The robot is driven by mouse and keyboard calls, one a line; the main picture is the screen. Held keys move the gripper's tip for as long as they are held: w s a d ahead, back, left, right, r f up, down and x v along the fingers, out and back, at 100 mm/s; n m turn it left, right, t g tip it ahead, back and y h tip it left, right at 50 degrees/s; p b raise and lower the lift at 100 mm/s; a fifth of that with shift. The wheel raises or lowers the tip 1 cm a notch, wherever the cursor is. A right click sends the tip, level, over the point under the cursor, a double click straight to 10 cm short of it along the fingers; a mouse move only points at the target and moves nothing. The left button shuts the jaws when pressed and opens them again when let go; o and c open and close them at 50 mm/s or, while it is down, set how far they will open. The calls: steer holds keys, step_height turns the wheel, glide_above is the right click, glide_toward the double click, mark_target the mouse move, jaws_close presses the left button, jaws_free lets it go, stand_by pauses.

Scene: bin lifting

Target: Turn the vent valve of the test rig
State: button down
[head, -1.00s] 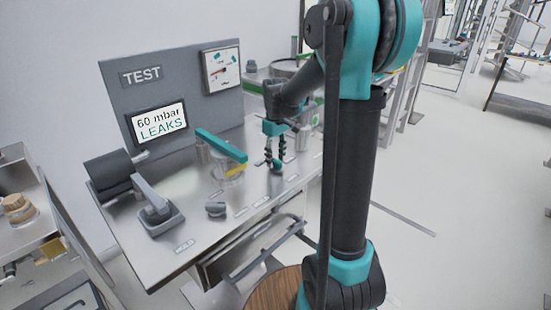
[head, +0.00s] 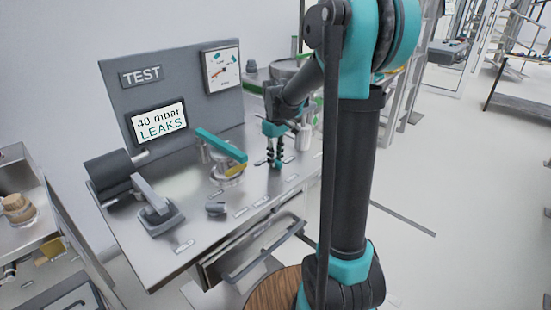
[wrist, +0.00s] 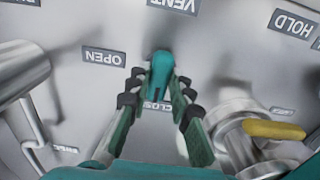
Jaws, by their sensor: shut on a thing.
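The vent valve has a small teal handle (wrist: 160,75) on the steel panel, under the upside-down VENT label (wrist: 176,3). My gripper (wrist: 160,84) is shut on this handle, one finger on each side. The handle lies lengthwise between the fingers, its narrow end near the CLOSE label (wrist: 157,106); the OPEN label (wrist: 104,56) is to its left. In the head view my gripper (head: 275,162) points down at the right part of the rig top (head: 185,240), and its fingers mostly hide the handle. The rig screen (head: 159,123) reads 40 mbar, LEAKS.
A teal-lever clamp (head: 222,145) with a yellow tab stands left of my gripper. A black roller with a grey lever (head: 150,195) is at the left. In the wrist view a metal fitting with a yellow lever (wrist: 275,129) is close on the right and a pipe (wrist: 20,75) on the left.

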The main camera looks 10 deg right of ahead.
steer(key=m, duration=0.9)
steer(key=shift+m, duration=0.3)
steer(key=m, duration=0.4)
steer(key=shift+m, duration=2)
steer(key=c, duration=1.4)
jaws_free()
steer(key=shift+o, duration=0.2)
steer(key=shift+r, duration=0.15)
